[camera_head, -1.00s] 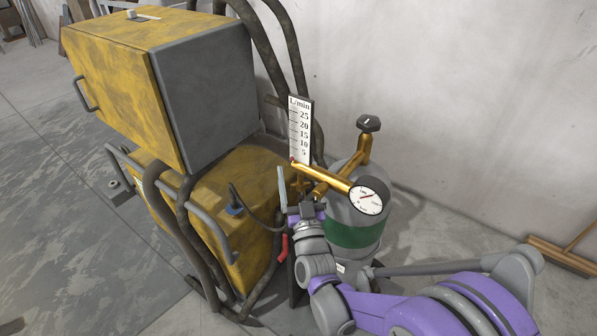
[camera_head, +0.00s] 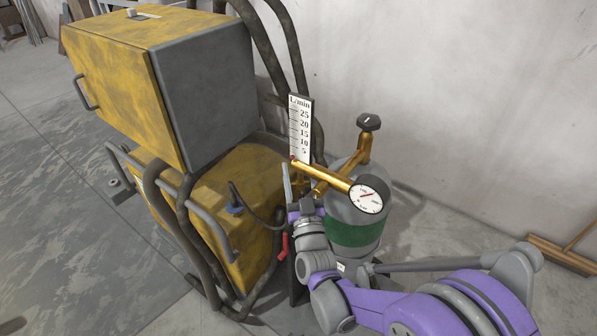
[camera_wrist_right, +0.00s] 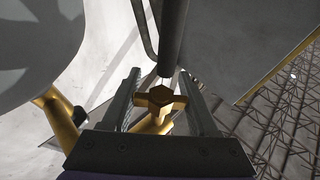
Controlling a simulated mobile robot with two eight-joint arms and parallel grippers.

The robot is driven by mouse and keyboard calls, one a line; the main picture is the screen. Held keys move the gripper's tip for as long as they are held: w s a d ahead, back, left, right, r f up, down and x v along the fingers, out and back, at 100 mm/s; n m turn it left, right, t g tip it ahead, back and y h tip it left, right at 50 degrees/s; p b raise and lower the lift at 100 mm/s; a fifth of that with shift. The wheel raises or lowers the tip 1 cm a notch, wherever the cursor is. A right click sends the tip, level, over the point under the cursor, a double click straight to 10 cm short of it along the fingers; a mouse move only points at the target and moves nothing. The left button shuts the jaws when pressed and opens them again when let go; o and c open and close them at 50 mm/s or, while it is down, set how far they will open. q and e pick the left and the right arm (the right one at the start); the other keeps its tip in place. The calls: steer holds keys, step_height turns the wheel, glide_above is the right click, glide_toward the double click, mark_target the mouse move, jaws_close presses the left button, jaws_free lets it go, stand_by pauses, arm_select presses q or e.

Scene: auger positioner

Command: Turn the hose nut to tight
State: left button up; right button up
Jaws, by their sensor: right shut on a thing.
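The hose nut (camera_wrist_right: 160,98) is brass with stubby lobes. In the right wrist view it sits between the two grey fingers of my right gripper (camera_wrist_right: 160,88), which is shut on it. A dark hose (camera_wrist_right: 173,40) runs up from just beyond the nut. In the head view my right gripper (camera_head: 297,186) is at the regulator, below the brass flow tube, and its fingers and wrist hide most of the nut. The brass regulator (camera_head: 322,171) carries a round dial gauge (camera_head: 366,197) and a white L/min scale (camera_head: 300,130). My left gripper is not in view.
A green-banded grey cylinder (camera_head: 352,236) with a dark-knobbed brass valve (camera_head: 368,123) stands close to my right arm. A yellow and grey machine (camera_head: 205,90) with tubular rails is on the left. A wall is behind; a broom (camera_head: 560,254) lies at the right.

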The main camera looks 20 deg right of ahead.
steer(key=shift+y, duration=0.4)
steer(key=shift+a+n+g+y, duration=0.3)
steer(key=shift+n+y, duration=0.9)
steer(key=shift+y, duration=0.95)
steer(key=shift+a+n+g+y, duration=0.2)
steer(key=shift+n+y, duration=1)
steer(key=shift+y, duration=1)
steer(key=shift+a+n+g+y, duration=0.3)
steer(key=shift+n+y, duration=0.9)
steer(key=shift+y, duration=0.95)
steer(key=shift+s+a+b, duration=0.1)
steer(key=shift+b, duration=0.2)
steer(key=o, duration=1.4)
steer(key=b+v, duration=0.1)
steer(key=v, duration=0.9)
steer(key=shift+s+d+f, duration=0.2)
steer(key=shift+s+f, duration=0.05)
steer(key=shift+f, duration=0.05)
